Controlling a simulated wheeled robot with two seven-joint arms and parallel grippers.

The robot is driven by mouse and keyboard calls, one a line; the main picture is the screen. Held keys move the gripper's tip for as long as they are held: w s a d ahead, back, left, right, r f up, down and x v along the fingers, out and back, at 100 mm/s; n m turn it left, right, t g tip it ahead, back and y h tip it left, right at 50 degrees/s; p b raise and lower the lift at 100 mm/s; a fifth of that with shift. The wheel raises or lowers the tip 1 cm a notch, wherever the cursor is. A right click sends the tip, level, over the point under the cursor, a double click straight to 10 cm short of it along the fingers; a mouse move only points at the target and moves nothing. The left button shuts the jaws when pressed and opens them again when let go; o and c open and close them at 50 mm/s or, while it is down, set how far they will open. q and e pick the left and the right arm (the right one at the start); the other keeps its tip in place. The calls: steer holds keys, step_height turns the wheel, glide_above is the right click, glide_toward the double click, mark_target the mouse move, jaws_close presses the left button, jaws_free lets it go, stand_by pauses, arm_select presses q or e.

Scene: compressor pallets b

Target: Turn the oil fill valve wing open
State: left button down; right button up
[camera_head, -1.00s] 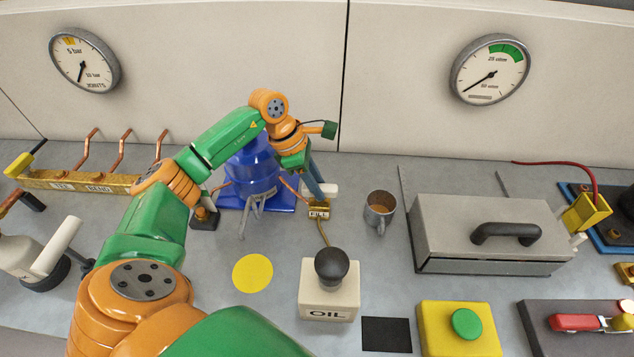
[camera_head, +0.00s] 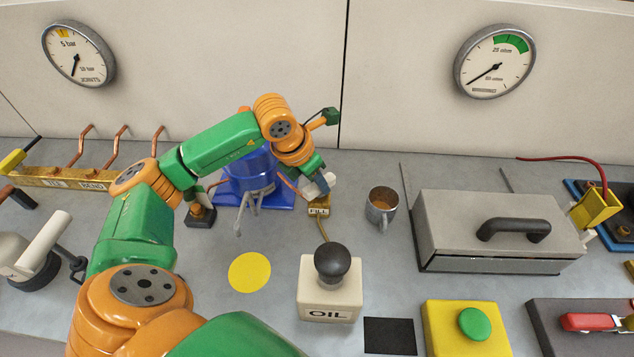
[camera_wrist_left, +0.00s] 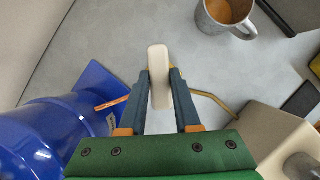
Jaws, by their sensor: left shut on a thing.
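The oil fill valve is a small brass block labelled FILL (camera_head: 319,211) in the head view, beside the blue compressor (camera_head: 250,172). Its pale wing (camera_head: 330,179) shows at my left gripper's tips. In the left wrist view the wing (camera_wrist_left: 159,72) is a long cream bar between my two blue-grey fingers. My left gripper (camera_head: 323,187) comes from above and is shut on the wing; the gripper also fills the lower middle of the wrist view (camera_wrist_left: 160,98). The valve body under the wing is mostly hidden there. My right gripper is not in view.
A metal mug (camera_head: 382,205) of brown liquid stands close to the right of the valve. The cream OIL box (camera_head: 330,300) with a black knob is in front, joined by a thin brass pipe. A grey lidded box (camera_head: 500,225) stands further right.

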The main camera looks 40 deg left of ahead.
arm_select(q)
steer(key=n+y, duration=0.1)
steer(key=n, duration=0.1)
steer(key=n+b, duration=0.1)
steer(key=n, duration=0.1)
steer(key=shift+d+f+n+y, duration=0.1)
steer(key=shift+d+n+y, duration=0.1)
steer(key=shift+n+y, duration=0.15)
steer(key=n+y+b, duration=0.1)
steer(key=n, duration=0.3)
steer(key=shift+y+b, duration=0.3)
steer(key=shift+y, duration=0.05)
steer(key=shift+n+g, duration=0.35)
steer(key=shift+g, duration=0.05)
steer(key=c, duration=0.6)
jaws_free()
steer(key=shift+r, duration=0.2)
